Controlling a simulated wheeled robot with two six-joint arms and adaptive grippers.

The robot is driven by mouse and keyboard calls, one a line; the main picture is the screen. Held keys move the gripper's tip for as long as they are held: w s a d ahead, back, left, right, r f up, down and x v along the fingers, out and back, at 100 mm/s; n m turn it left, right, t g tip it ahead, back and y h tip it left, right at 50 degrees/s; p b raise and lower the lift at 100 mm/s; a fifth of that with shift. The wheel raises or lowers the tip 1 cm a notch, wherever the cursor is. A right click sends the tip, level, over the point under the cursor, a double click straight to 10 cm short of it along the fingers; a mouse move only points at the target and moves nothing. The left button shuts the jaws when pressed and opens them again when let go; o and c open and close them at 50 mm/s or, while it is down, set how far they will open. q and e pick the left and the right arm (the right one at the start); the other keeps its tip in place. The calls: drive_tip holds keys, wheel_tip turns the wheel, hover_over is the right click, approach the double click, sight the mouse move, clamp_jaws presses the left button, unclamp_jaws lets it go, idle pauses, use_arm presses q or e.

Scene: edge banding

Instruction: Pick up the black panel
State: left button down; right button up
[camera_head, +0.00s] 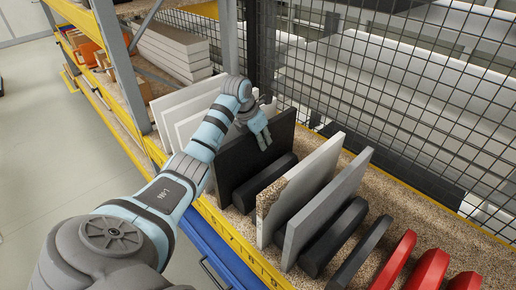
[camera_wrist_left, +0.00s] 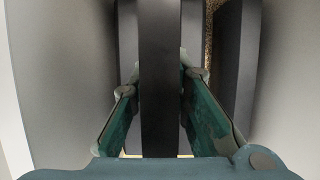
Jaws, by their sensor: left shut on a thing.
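The black panel (camera_head: 236,164) stands upright on the shelf, between pale panels on its left and a dark rounded divider on its right. My left gripper (camera_head: 262,136) is at its top edge, with the fingers pointing down. In the left wrist view the black panel (camera_wrist_left: 160,60) runs through the middle as a dark band. The teal fingers of my left gripper (camera_wrist_left: 160,88) are on either side of it, shut on it. The panel's bottom edge is hidden, so I cannot tell whether it touches the shelf. My right gripper is not in view.
Dark dividers (camera_head: 334,238) and grey panels (camera_head: 327,208) stand close on the right, with red dividers (camera_head: 395,262) beyond. White panels (camera_head: 185,108) stand on the left. A wire mesh (camera_head: 390,80) backs the shelf, and a yellow beam (camera_head: 235,240) edges its front.

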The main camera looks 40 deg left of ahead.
use_arm(q)
drive_tip(key=shift+r, duration=0.1)
wheel_tip(320, 180, up, 13)
drive_tip(key=shift+w+r+p, duration=0.1)
drive_tip(key=shift+w+p, duration=0.05)
drive_tip(key=shift+p, duration=0.45)
wheel_tip(320, 180, up, 7)
drive_tip(key=p, duration=0.4)
drive_tip(key=shift+f, duration=0.2)
